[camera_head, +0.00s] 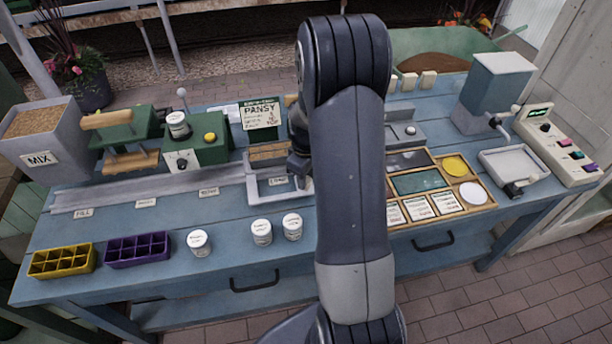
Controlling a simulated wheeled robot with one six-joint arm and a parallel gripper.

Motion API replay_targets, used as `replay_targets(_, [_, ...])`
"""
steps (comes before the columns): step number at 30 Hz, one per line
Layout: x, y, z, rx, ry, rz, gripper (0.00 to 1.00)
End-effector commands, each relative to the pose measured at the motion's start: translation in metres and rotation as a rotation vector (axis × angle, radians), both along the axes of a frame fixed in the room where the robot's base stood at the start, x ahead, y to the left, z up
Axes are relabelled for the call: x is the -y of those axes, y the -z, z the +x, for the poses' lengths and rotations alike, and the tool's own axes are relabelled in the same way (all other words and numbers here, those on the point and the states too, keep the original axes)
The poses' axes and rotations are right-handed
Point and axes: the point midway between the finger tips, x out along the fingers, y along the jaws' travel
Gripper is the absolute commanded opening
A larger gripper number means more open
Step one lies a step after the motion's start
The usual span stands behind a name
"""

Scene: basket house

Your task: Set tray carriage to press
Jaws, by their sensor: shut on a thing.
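The tray carriage (262,187), a pale metal frame, sits at the right end of the long grey rail (125,198) on the blue bench. A brown soil-like fill (268,153) shows at its back. My gripper (302,168) is at the carriage's right side, shut on it; my arm hides most of the fingers and the grip point. Small labels line the rail's front: FILL (82,213) at the left, then others too small to read surely. The press (125,140), green with wooden handle and plate, stands behind the rail at the left.
A MIX bin (42,137) and green machine (195,140) stand behind the rail. Yellow (62,261) and purple (137,249) trays and several white jars (261,232) line the front. A wooden sorting tray (440,189) and blue-grey machine (493,92) are right. The rail left of the carriage looks clear.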

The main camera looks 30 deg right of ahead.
Motion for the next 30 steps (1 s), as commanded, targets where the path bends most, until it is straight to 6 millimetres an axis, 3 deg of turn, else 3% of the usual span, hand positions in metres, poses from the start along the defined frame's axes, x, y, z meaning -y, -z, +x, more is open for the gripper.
replay_targets(8, [-0.002, 0.000, 0.001, 0.000, -0.001, 0.000, 0.00])
replay_targets(14, [-0.022, 0.000, 0.007, 0.001, -0.004, 0.000, 0.00])
replay_targets(20, [-0.064, 0.001, 0.018, 0.000, -0.008, 0.000, 0.00])
replay_targets(30, [-0.155, 0.000, 0.044, 0.002, -0.008, 0.001, 0.00])
